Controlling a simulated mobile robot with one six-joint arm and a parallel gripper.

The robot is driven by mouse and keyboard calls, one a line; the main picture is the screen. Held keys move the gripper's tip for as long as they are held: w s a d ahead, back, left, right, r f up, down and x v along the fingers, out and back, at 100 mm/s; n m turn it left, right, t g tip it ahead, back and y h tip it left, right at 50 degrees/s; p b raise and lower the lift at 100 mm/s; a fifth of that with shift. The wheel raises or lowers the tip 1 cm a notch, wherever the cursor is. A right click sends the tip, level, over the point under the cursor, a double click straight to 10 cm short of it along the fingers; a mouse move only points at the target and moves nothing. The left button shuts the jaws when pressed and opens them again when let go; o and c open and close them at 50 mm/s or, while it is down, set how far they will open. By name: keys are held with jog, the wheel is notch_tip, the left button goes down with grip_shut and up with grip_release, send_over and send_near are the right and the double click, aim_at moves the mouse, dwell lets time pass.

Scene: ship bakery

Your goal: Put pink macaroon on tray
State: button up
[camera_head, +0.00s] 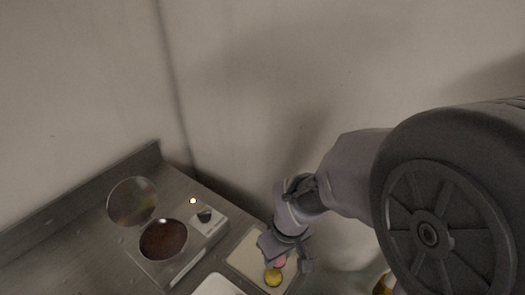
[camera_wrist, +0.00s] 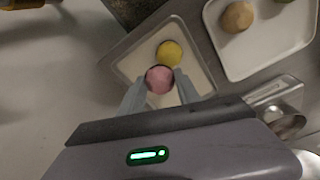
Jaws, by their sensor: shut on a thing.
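The pink macaroon (camera_wrist: 159,79) is between the two fingers of my gripper (camera_wrist: 158,82) in the wrist view, with a finger against each side. In the head view my gripper (camera_head: 284,258) reaches down over a pale tray (camera_head: 243,262), and a bit of the pink macaroon (camera_head: 281,261) shows beneath it. The same pale tray (camera_wrist: 126,65) lies under the macaroon in the wrist view. I cannot tell whether the macaroon touches the tray. A yellow macaroon (camera_wrist: 169,53) sits on this tray just beyond the pink one; it also shows in the head view (camera_head: 273,277).
A metal object (camera_wrist: 284,108) is at the right. A round-plated appliance with a raised lid (camera_head: 163,240) stands left on the counter, near the wall.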

jog(key=w+a, duration=0.1)
jog(key=w, duration=0.1)
jog(key=w+a, duration=0.1)
jog(key=w, duration=0.1)
jog(key=w+a+f+b, duration=0.1)
jog(key=w, duration=0.2)
jog(key=shift+a+f, duration=0.1)
jog(key=shift+a, duration=0.1)
notch_tip(320, 180, down, 4)
jog(key=shift+s+r+b, duration=0.1)
jog(key=shift+r+b, duration=0.15)
jog(key=shift+b, duration=0.85)
jog(key=shift+r, duration=0.15)
jog(key=o, duration=0.6)
notch_tip(320, 180, up, 12)
jog(key=s+f+p, duration=0.1)
jog(key=s+p, duration=0.1)
jog(key=p, duration=0.3)
jog(key=s+d+r+m+t, duration=0.1)
jog(key=s+d+r+m, duration=0.1)
jog(key=s+r+m, duration=0.1)
jog(key=s+d+r+m+t, duration=0.1)
jog(key=s+d+r+m, duration=0.2)
jog(key=s, duration=0.4)
jog(key=s+d+r+m+t+y, duration=0.1)
jog(key=s+d+r+m+t, duration=0.1)
jog(key=s+r, duration=0.4)
jog(key=shift+d+r+m, duration=0.25)
jog(key=shift+d+m, duration=0.35)
jog(key=shift+m, duration=0.6)
